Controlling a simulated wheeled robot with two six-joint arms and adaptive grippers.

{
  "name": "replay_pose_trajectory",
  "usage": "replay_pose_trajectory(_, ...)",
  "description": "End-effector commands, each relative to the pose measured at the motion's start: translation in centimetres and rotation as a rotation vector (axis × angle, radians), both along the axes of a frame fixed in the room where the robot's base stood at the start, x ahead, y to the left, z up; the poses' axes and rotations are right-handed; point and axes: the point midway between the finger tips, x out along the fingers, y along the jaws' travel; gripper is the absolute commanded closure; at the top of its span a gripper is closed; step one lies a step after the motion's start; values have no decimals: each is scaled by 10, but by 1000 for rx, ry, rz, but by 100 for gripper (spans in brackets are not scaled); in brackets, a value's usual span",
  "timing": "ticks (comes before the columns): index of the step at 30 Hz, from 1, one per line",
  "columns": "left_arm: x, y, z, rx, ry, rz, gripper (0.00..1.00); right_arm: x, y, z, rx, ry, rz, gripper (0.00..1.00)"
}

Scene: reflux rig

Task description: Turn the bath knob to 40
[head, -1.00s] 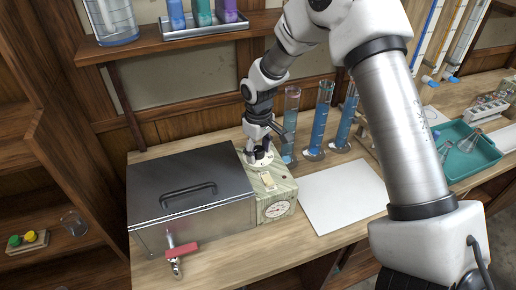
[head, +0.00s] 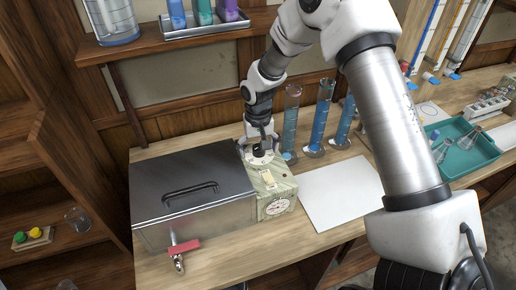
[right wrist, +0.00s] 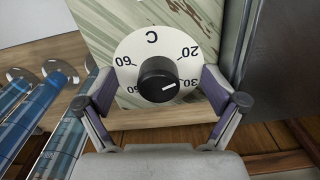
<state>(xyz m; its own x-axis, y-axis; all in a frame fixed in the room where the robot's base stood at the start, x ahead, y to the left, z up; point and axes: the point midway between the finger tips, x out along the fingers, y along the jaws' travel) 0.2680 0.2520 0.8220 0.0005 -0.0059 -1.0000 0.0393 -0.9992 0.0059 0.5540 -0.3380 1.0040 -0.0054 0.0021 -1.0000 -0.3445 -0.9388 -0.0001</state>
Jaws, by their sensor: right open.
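The bath knob (right wrist: 158,80) is black with a white mark, on a white dial (right wrist: 150,45) lettered C, with 20, 30, 50 and 60 legible. In the right wrist view the mark points right, close to the 30; no 40 is readable. The dial is on top of the bath's green-streaked control box (head: 275,186), beside the metal bath (head: 190,190). My right gripper (right wrist: 160,92) is open, its fingers on either side of the knob with gaps between. In the head view it (head: 258,150) points down over the dial. My left gripper is out of view.
Several measuring cylinders (head: 319,120) with blue liquid stand just right of the control box. A white sheet (head: 340,192) lies to its right, then a teal tray (head: 475,158) with glassware. A red-handled tap (head: 184,246) sticks out from the bath's front.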

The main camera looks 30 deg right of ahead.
Motion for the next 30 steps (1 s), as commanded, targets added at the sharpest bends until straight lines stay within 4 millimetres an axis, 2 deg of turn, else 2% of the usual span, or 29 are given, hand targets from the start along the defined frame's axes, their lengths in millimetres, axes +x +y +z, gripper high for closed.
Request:
replay_pose_trajectory(17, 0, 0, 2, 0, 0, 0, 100, 3, 0, 4, -1, -8, 0, 0)
replay_pose_trajectory(30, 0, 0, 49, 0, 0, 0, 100, 2, 0, 55, -1, -7, 1, 0)
